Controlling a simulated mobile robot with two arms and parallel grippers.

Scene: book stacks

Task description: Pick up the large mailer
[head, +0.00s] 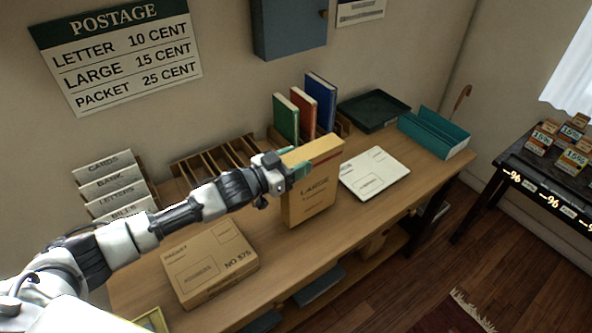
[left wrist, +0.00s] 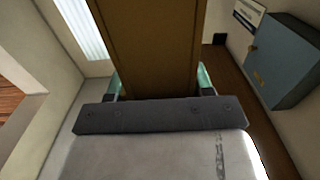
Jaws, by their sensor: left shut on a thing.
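The large mailer (head: 313,197) is a brown-yellow box-like packet marked LARGE, held upright above the table in the head view. My left gripper (head: 293,167) is shut on its upper left part. In the left wrist view the mailer (left wrist: 150,45) rises between the two greenish fingertips (left wrist: 158,80). Whether the mailer's bottom touches the table is hard to tell. My right gripper is not in view.
On the wooden table (head: 370,220) lie a cardboard packet (head: 210,262) at the left front and a white mailer (head: 375,173) to the right. Behind stand a wooden rack (head: 215,160), three upright books (head: 303,112), a dark tray (head: 374,111) and a teal box (head: 436,135).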

